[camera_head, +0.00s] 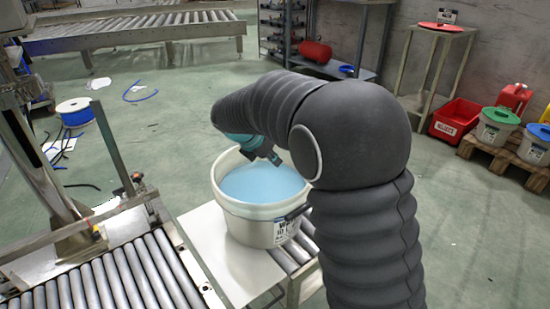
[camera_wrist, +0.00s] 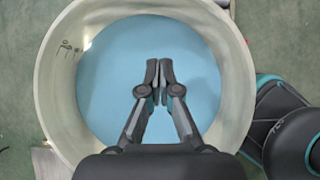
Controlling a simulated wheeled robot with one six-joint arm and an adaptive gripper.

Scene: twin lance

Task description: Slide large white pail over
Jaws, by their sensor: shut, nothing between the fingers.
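The large white pail (camera_head: 243,228) stands upright on a light metal plate (camera_head: 215,248) at the end of a roller conveyor. It holds pale blue liquid, and a label and dark handle grip show on its side. In the wrist view the pail's rim (camera_wrist: 242,100) rings the blue surface. My gripper (camera_wrist: 158,75) is shut and empty, and appears over the pail's opening in that view.
Conveyor rollers (camera_head: 120,275) lie left of the plate, with a metal post (camera_head: 112,145) beside them. More rollers (camera_head: 300,245) lie to the pail's right. A pallet (camera_head: 500,158) with lidded pails stands at far right.

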